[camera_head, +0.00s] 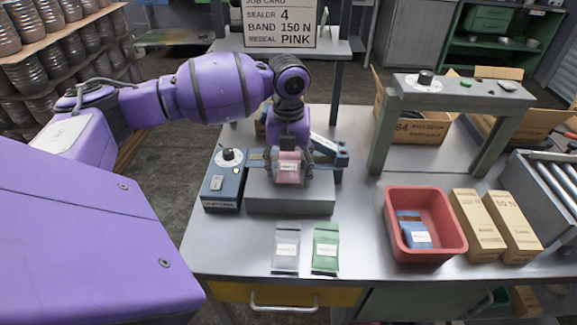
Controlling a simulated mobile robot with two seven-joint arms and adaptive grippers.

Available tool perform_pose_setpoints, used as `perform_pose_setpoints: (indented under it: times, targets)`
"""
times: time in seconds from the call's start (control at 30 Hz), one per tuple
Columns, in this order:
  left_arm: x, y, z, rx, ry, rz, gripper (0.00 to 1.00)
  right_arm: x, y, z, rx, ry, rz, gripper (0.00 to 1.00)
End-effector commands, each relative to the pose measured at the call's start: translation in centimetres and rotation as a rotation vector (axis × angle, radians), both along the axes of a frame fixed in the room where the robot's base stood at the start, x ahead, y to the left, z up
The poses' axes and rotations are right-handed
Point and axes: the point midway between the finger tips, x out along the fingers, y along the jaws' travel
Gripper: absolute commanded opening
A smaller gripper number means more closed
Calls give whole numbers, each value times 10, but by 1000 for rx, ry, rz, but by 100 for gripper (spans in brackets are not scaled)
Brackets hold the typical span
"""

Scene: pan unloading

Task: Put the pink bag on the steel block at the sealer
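My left gripper (289,166) points down over the block, one dark finger on each side of the bag. Whether the fingers press on its edges is unclear. The blue sealer (221,184), with a round dial, stands at the block's left and its blue bar runs behind the gripper. My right gripper is not in view.
A grey bag (286,250) and a green bag (325,252) lie in front of the block. A red bin (436,253) with blue bags and two tan cartons (477,225) stand right. A grey-green gantry (380,145) rises behind them. A job card (280,25) reads sealer 4, 150 N, pink.

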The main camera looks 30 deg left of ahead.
Motion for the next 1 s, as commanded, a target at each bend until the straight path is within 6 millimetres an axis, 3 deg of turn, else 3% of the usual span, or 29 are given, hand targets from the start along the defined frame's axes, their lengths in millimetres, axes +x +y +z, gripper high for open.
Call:
perform_pose_setpoints:
  times: [0.3,0.43,0.8,1.0]
  targets:
    - [0,0,1,0,0,0,65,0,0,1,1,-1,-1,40]
    - [0,0,12,0,-2,0,65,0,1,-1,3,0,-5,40]
    - [1,0,90,-2,-3,0,65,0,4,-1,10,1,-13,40]
    - [0,0,120,-1,-1,1,65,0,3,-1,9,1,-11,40]
